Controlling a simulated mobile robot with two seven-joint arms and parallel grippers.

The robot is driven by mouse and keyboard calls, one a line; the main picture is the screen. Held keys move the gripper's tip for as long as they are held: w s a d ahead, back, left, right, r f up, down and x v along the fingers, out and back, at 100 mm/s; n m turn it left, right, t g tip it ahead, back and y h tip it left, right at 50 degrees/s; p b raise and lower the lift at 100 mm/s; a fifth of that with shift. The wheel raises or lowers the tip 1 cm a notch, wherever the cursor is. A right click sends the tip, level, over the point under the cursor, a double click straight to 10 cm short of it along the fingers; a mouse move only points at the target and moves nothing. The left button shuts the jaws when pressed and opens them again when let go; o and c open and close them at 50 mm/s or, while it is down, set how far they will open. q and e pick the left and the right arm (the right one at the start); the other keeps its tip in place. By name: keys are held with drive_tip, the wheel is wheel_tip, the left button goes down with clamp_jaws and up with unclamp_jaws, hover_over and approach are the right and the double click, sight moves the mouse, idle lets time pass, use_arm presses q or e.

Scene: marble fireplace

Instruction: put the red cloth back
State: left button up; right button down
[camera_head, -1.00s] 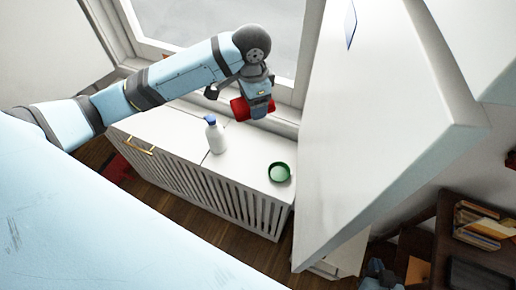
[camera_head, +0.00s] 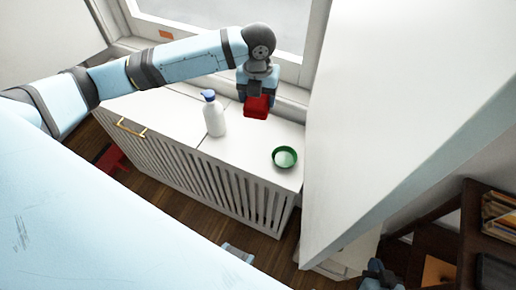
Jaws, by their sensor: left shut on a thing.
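The red cloth (camera_head: 257,107) shows as a small folded red bundle beneath my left gripper (camera_head: 257,96). My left gripper is shut on it, at the back of the white cabinet (camera_head: 235,147) near the window. Whether the cloth touches the cabinet top cannot be told. The fingertips are partly hidden by the gripper body and the cloth. My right gripper (camera_head: 380,276) shows only in part at the bottom right edge, low and far from the cloth; its jaws cannot be made out.
A white bottle with a blue cap (camera_head: 214,116) stands left of the cloth. A green bowl (camera_head: 285,157) sits near the cabinet's front right. A large white slanting surface (camera_head: 390,110) borders the right side. A dark shelf with books (camera_head: 497,215) is at far right.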

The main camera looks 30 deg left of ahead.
use_arm(q)
drive_tip(key=f+m, duration=0.1)
drive_tip(key=m, duration=0.1)
drive_tip(key=shift+w+a+f+m+b, duration=0.1)
drive_tip(key=shift+a+f+m+b, duration=0.05)
drive_tip(key=shift+f+m+b, duration=0.2)
hover_over(257, 147)
wheel_tip(257, 147, down, 14)
drive_tip(key=shift+f+b, duration=0.25)
drive_tip(key=shift+b, duration=0.05)
drive_tip(key=shift+f, duration=2.6)
drive_tip(key=shift+f, duration=0.1)
drive_tip(key=o, duration=0.9)
wheel_tip(257, 147, up, 12)
